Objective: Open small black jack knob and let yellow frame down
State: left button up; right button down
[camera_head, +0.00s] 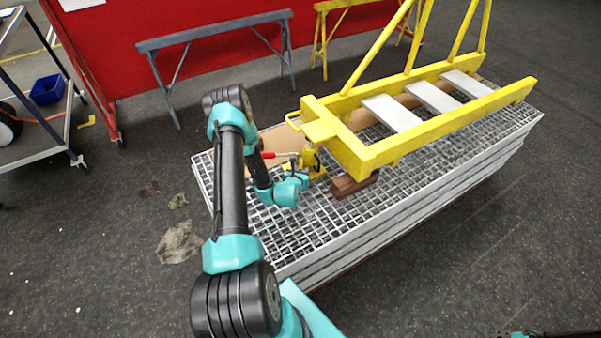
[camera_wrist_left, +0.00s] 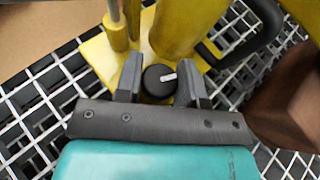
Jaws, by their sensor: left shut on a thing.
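The yellow frame (camera_head: 430,129) lies over a stack of metal gratings, its near end raised above the yellow jack (camera_head: 317,171). The jack stands on the top grating, with a red-ended handle (camera_head: 272,155) pointing left. In the left wrist view the small black knob (camera_wrist_left: 157,83), with a light pointer mark, sits low on the jack (camera_wrist_left: 180,28). My left gripper (camera_wrist_left: 160,78) has one finger on each side of the knob and is shut on it. In the head view the left gripper (camera_head: 304,180) is at the jack's base, and the knob is hidden. My right gripper is out of view.
A brown block (camera_head: 352,184) lies on the grating (camera_head: 310,225) under the frame's near end; it also shows in the wrist view (camera_wrist_left: 285,105). Grey (camera_head: 215,35) and yellow trestles (camera_head: 322,40) stand behind. A cart (camera_head: 40,150) is at left. Floor at right is clear.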

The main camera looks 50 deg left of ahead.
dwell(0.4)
pick_arm(q)
jog(key=o, duration=0.9)
jog(key=shift+s, duration=0.1)
jog(key=v, duration=1.7)
jog(key=shift+d+r, duration=0.1)
jog(key=shift+d, duration=0.1)
